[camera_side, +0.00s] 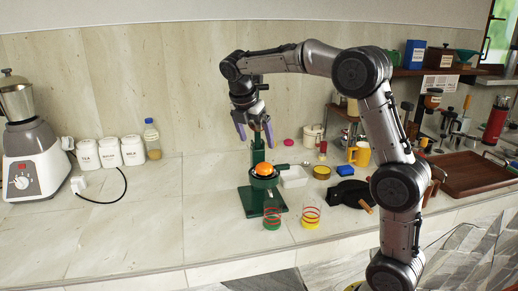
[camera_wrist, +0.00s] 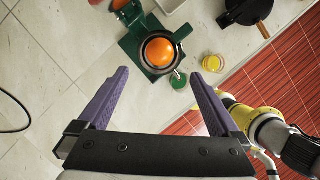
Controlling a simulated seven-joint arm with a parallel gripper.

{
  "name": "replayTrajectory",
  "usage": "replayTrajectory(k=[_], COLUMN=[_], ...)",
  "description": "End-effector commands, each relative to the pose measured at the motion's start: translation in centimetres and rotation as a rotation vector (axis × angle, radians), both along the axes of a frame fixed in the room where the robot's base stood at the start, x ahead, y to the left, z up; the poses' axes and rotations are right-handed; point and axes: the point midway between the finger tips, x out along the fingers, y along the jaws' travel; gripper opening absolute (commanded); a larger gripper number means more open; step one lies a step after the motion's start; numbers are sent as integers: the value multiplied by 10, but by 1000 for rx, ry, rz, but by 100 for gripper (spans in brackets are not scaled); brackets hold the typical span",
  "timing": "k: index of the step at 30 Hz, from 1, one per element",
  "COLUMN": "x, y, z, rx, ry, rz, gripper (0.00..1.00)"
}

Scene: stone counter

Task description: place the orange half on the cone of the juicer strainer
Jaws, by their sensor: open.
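The orange half (camera_side: 263,168) sits in the strainer of the green juicer, rounded side up; it also shows in the wrist view (camera_wrist: 159,52). The dark strainer (camera_side: 265,182) has a handle and rings the orange in the wrist view (camera_wrist: 146,61). Its cone is hidden beneath the orange. The green juicer stand (camera_side: 254,203) is upright on the counter. My gripper (camera_side: 255,137) is open and empty, with purple fingers, above the juicer and apart from the orange. In the wrist view my gripper (camera_wrist: 158,74) has its fingertips wide apart.
Two ringed glasses, one green (camera_side: 272,218) and one yellow (camera_side: 310,217), stand in front of the juicer. A white tray (camera_side: 294,177) and black pan-like item (camera_side: 349,193) lie to the right. A blender (camera_side: 30,145) and white canisters (camera_side: 109,152) stand left. The counter between is clear.

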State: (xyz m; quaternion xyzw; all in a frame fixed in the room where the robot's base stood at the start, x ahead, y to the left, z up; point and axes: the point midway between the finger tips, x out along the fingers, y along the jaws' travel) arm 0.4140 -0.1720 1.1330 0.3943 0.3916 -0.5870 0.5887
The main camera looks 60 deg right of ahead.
Motion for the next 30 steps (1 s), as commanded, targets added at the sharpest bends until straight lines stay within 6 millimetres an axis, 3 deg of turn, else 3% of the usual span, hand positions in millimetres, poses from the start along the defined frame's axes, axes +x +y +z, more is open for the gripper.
replayTrajectory(k=[5,8,11,17,24,30], x=[-3,-16,-43,-118,-204,-242], y=[7,20,44,100,150,169], z=[12,19,28,27,-5,-34], rx=[4,23,72,251,518,663], ry=[-13,-71,-186,-446,-639,-683], rz=[-12,-78,-215,-610,-1111,-1386], gripper=[100,100,100,100,100,100])
